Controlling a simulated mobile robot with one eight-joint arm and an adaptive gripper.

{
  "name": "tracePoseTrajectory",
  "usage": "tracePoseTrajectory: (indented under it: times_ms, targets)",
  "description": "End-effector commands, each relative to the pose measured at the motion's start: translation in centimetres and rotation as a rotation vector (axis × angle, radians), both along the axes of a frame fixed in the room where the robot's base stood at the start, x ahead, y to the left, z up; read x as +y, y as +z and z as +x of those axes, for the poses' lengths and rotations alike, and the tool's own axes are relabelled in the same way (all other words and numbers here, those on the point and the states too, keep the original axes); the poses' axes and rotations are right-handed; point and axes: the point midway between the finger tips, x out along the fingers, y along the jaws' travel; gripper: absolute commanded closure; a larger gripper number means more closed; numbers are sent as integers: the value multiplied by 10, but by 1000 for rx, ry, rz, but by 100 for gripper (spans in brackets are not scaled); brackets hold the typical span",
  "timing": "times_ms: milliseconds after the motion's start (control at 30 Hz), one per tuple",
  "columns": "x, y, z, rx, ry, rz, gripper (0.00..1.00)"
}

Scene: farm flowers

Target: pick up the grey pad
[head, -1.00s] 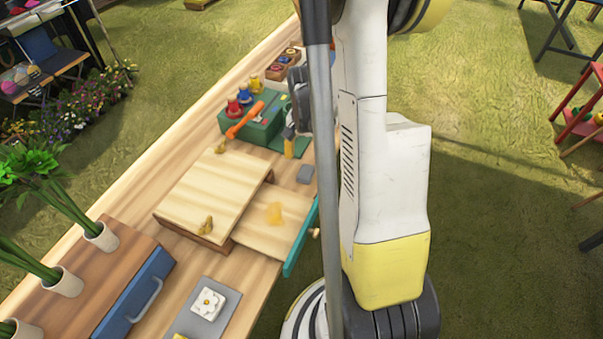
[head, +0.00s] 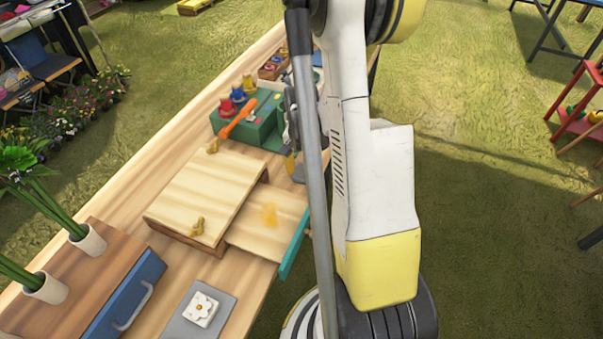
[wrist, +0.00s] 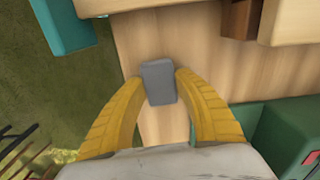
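The grey pad (wrist: 158,82) is a small rounded block lying on the wooden table. In the wrist view it sits between the tips of my gripper (wrist: 159,77), whose two yellow fingers are spread on either side of it. The fingers are open; whether either one touches the pad I cannot tell. In the head view the pad (head: 298,173) shows only in part, beside my gripper (head: 290,161), with the rest hidden by my arm.
A green box (head: 252,125) with coloured spools and an orange-handled tool stands by the gripper. A wooden box (head: 205,190) has its teal-fronted drawer (head: 294,243) pulled out. A grey mat (head: 184,325) bears a white flower tile. Bare tabletop lies around the pad.

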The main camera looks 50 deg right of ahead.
Motion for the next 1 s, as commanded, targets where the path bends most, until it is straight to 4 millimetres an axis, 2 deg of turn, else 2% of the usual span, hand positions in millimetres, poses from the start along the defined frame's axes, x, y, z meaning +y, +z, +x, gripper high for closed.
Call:
tracePoseTrajectory:
  times_ms: [433, 567, 700, 1000]
  targets:
    - [0, 6, 0, 0, 0, 0, 85]
    - [0, 21, 0, 0, 0, 0, 85]
    - [0, 48, 0, 0, 0, 0, 85]
    - [-36, 87, -63, 0, -7, 0, 85]
